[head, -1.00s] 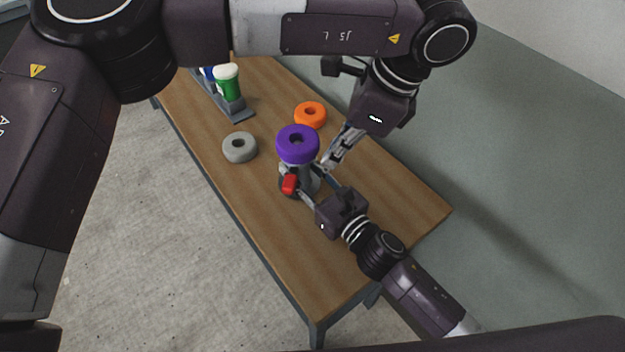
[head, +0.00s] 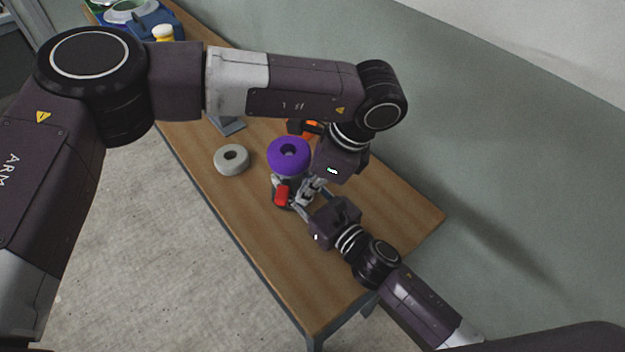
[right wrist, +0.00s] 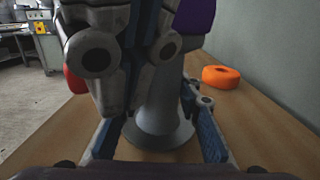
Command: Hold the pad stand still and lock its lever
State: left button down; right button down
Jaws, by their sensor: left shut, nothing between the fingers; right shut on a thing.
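The pad stand is a grey post on a flared base (right wrist: 158,128) with a purple ring pad (head: 289,155) on top. It stands upright on the wooden table. Its red lever (head: 282,195) is on the near left side and shows partly at the left of the right wrist view (right wrist: 75,82). My right gripper (head: 305,200) is shut on the pad stand from the front right, low on the post. My left gripper (right wrist: 120,100) is shut and empty, close beside the post, above my right fingers. It hides much of the post; I cannot tell whether it touches the stand.
A grey ring (head: 231,159) lies left of the stand. An orange ring (right wrist: 221,77) lies behind it, mostly hidden by my left arm in the head view. A yellow-and-white container (head: 163,33) stands at the table's far end. The table's near right end (head: 390,225) is clear.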

jog(key=shift+r, duration=0.1)
pick_arm(q)
jog(key=shift+a+f, duration=0.1)
jog(key=shift+f, duration=0.1)
jog(key=shift+a+m, duration=0.1)
jog(key=shift+m, duration=0.2)
jog(key=shift+a+m+t, duration=0.2)
jog(key=shift+m+t, duration=0.1)
jog(key=shift+m, duration=0.2)
jog(key=shift+a+m, duration=0.2)
jog(key=shift+m, duration=0.3)
